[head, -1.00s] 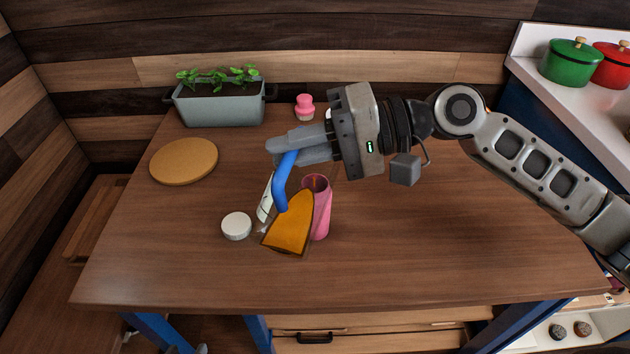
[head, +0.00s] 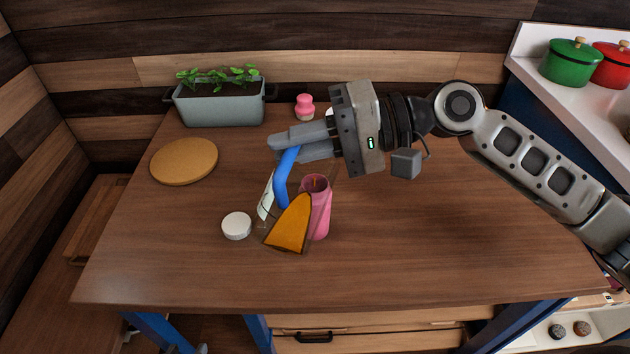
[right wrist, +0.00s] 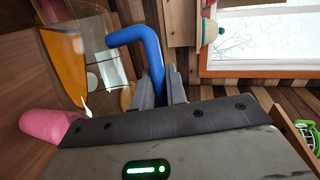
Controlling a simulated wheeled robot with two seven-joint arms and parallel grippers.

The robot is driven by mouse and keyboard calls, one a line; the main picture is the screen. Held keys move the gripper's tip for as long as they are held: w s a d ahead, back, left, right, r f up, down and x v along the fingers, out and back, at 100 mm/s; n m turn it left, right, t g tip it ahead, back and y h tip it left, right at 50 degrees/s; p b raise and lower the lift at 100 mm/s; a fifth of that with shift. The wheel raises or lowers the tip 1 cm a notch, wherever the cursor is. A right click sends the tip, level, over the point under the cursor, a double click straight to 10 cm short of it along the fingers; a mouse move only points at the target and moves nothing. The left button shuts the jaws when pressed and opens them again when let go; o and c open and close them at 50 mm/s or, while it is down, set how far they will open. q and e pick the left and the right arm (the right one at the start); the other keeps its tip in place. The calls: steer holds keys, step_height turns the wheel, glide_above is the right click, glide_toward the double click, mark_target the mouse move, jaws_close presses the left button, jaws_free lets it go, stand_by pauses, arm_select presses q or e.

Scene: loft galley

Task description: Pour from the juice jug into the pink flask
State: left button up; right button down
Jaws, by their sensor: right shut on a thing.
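The juice jug (head: 289,228) is clear, with a blue handle and orange juice inside, and is strongly tilted. My right gripper (head: 285,147) is shut on its blue handle and holds it above the table. The pink flask (head: 321,218) stands upright on the table, partly hidden behind the jug. A thin orange streak shows at the flask's open mouth, near the jug. The right wrist view shows the jug (right wrist: 75,60), its handle between the fingers (right wrist: 160,92), and part of the pink flask (right wrist: 45,122). My left gripper is not in view.
A white round lid (head: 236,226) lies left of the jug. A round wooden board (head: 184,161), a grey planter (head: 220,107) and a pink-topped container (head: 305,107) stand farther back. The table's right side is clear (head: 450,230) beneath my arm.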

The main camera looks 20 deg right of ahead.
arm_select(q)
steer(key=shift+r+p, duration=0.1)
steer(key=shift+p, duration=0.2)
arm_select(e)
steer(key=shift+w+d+r+m, duration=0.3)
steer(key=shift+w+m, duration=0.1)
steer(key=shift+w, duration=0.05)
stand_by(1.2)
